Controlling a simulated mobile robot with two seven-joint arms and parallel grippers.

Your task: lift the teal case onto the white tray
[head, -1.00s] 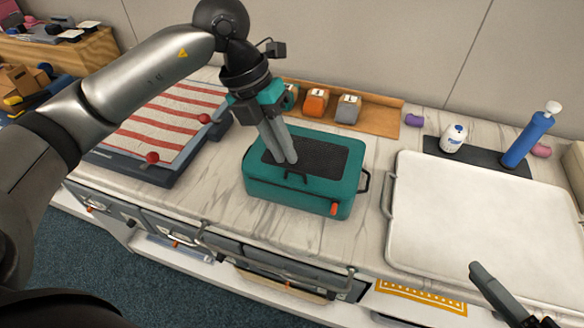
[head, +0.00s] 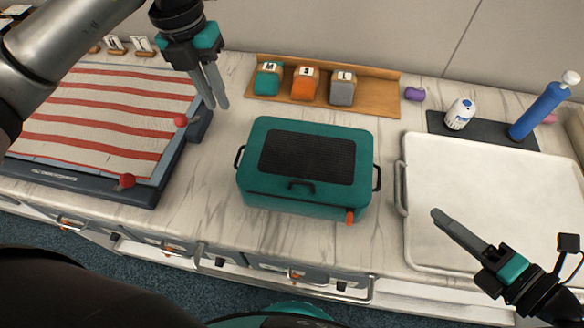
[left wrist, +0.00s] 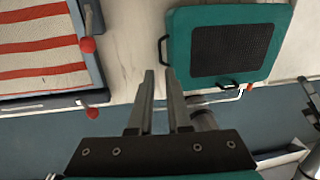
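The teal case (head: 258,183) sits upright on the marble counter, with a black textured lid panel, side handles and an orange tab at its front right. It also shows in the left wrist view (left wrist: 274,14). The white tray (head: 490,190) lies flat to its right, and its top is empty. My left gripper (head: 217,105) is above the counter, left of and behind the case, clear of it. In the left wrist view its fingers (left wrist: 159,72) are apart with nothing between them. My right gripper (head: 436,214) is over the tray's front left; its fingers overlap, so their gap is hidden.
A red-and-white striped board (head: 95,120) with red knobs lies at left. A wooden rack (head: 385,95) with teal, orange and grey blocks stands behind the case. A purple object (head: 415,94), white bottle (head: 460,113) and blue cylinder (head: 538,113) are behind the tray.

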